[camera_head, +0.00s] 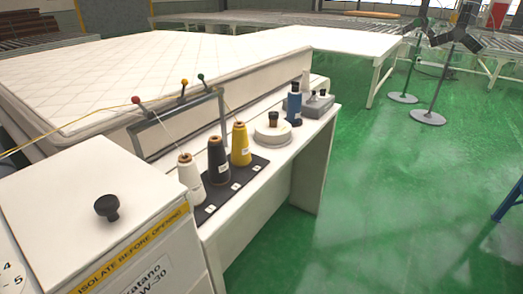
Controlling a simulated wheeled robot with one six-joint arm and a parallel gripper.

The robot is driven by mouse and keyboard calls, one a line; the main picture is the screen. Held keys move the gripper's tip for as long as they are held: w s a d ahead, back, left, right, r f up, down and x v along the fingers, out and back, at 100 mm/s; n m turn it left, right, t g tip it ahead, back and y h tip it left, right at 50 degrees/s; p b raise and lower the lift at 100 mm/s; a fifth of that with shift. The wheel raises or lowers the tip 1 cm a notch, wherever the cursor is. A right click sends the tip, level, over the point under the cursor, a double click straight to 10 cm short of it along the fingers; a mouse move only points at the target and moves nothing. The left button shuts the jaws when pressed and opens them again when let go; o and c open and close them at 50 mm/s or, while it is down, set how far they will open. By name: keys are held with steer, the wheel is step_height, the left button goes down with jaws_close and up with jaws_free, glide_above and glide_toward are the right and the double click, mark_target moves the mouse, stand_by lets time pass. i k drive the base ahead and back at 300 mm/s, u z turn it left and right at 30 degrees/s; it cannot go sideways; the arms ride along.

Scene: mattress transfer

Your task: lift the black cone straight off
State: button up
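The black cone (218,165) of thread stands upright on a dark mat (257,163) with numbered white labels. It is the middle one of a row of three. A white cone (190,182) stands to its near left and a yellow cone (240,146) to its far right, close beside it. A brown tip shows at the top of the black cone. My gripper is not in view, and nothing is seen touching the black cone.
A thread-guide frame with red (136,100), yellow and green (201,77) balls rises behind the cones. A white box with a black knob (107,208) is at near left. A round white tin (272,135) and blue bottle (294,107) stand beyond.

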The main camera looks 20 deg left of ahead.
mark_target(219, 173)
steer(key=z, duration=0.1)
steer(key=i, duration=0.65)
steer(key=u, duration=0.8)
steer(key=i, duration=0.65)
steer(key=u, duration=0.8)
